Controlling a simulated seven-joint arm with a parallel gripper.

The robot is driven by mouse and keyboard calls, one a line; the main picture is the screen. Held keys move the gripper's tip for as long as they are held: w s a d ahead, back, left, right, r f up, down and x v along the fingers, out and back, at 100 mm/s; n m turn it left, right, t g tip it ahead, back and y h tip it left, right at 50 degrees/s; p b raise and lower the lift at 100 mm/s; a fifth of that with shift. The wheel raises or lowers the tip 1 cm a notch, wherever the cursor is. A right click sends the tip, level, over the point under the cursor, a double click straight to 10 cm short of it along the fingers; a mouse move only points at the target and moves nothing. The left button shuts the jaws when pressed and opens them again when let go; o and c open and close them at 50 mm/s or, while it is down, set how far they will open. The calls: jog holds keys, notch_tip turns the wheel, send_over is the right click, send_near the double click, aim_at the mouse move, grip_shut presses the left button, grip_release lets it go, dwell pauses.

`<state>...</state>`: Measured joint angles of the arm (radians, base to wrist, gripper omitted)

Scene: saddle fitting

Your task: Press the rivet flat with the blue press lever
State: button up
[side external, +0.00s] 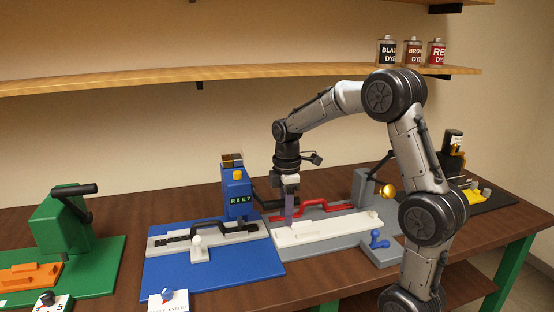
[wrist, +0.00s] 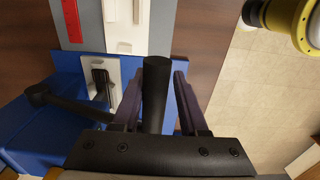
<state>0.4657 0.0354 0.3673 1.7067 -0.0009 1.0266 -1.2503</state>
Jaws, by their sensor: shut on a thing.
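The blue press (side external: 238,200) stands at the back right of a blue base plate (side external: 180,284), with an "R&E 7" display on its front. Its black lever (side external: 263,203) reaches out to the right towards my gripper (side external: 289,212). In the wrist view the lever's black round handle (wrist: 156,85) stands between the two purple fingers of my gripper (wrist: 157,95), which is shut on it. The blue press body also shows at lower left in the wrist view (wrist: 30,140). A black strap (side external: 195,234) lies on a grey fixture on the blue plate. I cannot make out the rivet.
A green press (side external: 60,228) is at the left. Dye cans (side external: 412,53) stand on the shelf.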

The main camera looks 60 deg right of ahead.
jog(key=shift+s+r, duration=0.1)
jog(key=shift+r, duration=0.5)
jog(key=shift+w+d+r, duration=0.1)
jog(key=shift+w+r, duration=0.05)
jog(key=shift+r, duration=0.5)
jog(key=shift+w+d+r, duration=0.1)
jog(key=shift+w+r, duration=0.05)
jog(key=shift+r, duration=0.45)
jog(key=shift+c, duration=0.6)
jog(key=shift+w+d+r, duration=0.15)
jog(key=shift+r, duration=0.35)
jog(key=shift+w+d+r, duration=0.1)
jog(key=shift+w+r, duration=0.05)
jog(key=shift+r, duration=0.3)
jog(key=w+d+r, duration=0.4)
jog(key=r, duration=0.2)
jog(key=shift+w+r, duration=0.2)
jog(key=shift+r, duration=0.1)
jog(key=shift+d, duration=0.1)
jog(key=shift+o, duration=0.2)
jog(key=shift+r, duration=0.1)
